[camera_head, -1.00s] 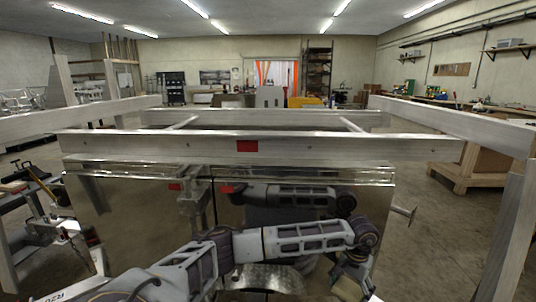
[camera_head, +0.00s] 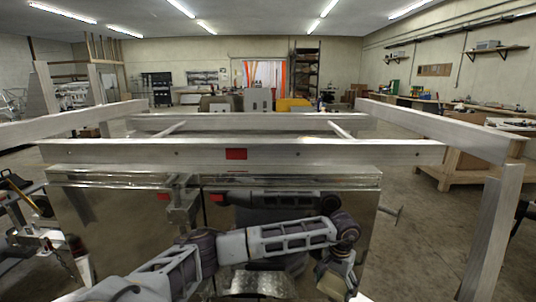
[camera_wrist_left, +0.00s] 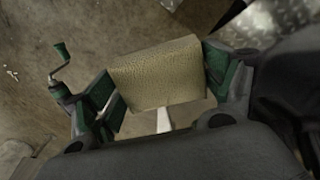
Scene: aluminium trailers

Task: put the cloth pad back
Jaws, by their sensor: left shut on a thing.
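My left gripper (camera_head: 340,268) is at the lower right of the head view, in front of the shiny metal panel. In the left wrist view my left gripper (camera_wrist_left: 160,88) is shut on the cloth pad (camera_wrist_left: 158,68), a yellowish, block-like piece with a grained surface. The pad sits between the two green-lined fingers, clear of the floor behind it. In the head view the pad (camera_head: 333,284) shows partly below the gripper. My right gripper is not in view.
The polished trailer panel (camera_head: 110,225) stands close ahead and mirrors my arm. Above it runs a metal rail (camera_head: 300,152) with a red marker (camera_head: 236,154). Diamond plate (camera_head: 258,282) lies low in front. A crank handle (camera_wrist_left: 62,58) shows left of the pad. Open floor lies to the right.

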